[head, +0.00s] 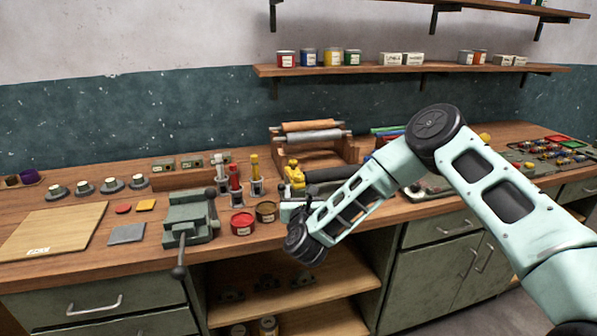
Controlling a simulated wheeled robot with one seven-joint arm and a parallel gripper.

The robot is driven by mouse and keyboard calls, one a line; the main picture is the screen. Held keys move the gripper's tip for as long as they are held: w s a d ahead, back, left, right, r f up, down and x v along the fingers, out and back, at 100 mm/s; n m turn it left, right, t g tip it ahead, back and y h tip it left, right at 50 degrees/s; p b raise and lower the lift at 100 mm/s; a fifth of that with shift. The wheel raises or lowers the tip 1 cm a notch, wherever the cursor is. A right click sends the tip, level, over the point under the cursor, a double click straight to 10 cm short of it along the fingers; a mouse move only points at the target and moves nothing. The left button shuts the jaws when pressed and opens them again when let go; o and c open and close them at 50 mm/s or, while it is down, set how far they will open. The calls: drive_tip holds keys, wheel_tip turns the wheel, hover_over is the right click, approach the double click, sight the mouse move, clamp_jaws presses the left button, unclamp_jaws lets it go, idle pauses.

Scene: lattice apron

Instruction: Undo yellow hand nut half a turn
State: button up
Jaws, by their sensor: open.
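A yellow lobed piece (294,174), which looks like the yellow hand nut, stands above a grey-green fixture on the bench, left of my forearm. My arm comes in from the right and bends down to a black wrist joint (306,245) in front of the bench edge. My forearm hides part of the fixture.
A green vise (190,218) with a hanging handle stands left, beside a red tin (242,223) and a brown tin (265,212). A wooden roller stand (345,150) is behind. A pale board (52,230) lies far left. A shelf (400,70) with tins is above.

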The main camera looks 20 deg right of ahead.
sight(299, 177)
drive_tip(key=p+x, duration=0.3)
drive_tip(key=x, duration=0.7)
drive_tip(key=shift+w, duration=0.2)
drive_tip(key=shift+c, duration=0.3)
drive_tip(key=c, duration=0.9)
